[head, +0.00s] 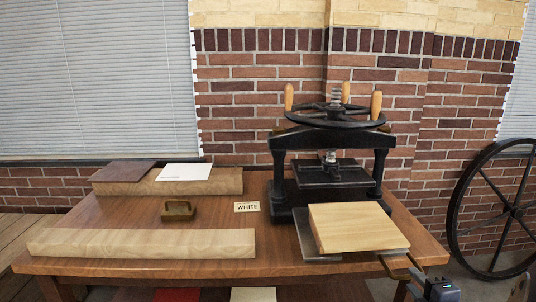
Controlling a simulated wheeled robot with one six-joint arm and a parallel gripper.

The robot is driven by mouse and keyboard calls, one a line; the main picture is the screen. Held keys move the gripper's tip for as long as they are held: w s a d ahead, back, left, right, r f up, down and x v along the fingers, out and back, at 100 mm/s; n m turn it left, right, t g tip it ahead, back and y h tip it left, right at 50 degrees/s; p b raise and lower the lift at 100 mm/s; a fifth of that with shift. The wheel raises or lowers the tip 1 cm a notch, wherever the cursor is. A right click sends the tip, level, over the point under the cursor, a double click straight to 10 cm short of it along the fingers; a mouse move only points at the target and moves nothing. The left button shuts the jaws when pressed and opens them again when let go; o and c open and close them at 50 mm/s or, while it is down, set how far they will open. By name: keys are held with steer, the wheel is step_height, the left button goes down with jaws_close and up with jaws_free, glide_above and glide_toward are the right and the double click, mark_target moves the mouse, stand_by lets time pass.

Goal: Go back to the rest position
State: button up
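A black hand press (330,150) with a spoked top wheel and several wooden grips stands at the back right of the wooden table. Its plate hangs above the bed with a gap. A pale wooden board (358,226) lies on a dark flat plate (308,238) in front of the press. A handle (400,268) juts from the table's front right corner. Part of my gripper (432,287) shows at the bottom right, close to this handle. Its fingers are small and partly cut off, so I cannot tell whether it is open or touches the handle.
A "WHITE" card (247,207) and a brass-coloured block (178,210) sit mid-table (120,215). A long pale wood block (140,243) lies in front. Another block (215,181) behind carries a brown sheet (124,171) and a white sheet (183,172). A large black wheel (455,212) stands right.

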steer(key=r+x, duration=0.1)
steer(key=x, duration=0.5)
steer(key=shift+w+f, duration=0.25)
steer(key=shift+w, duration=0.25)
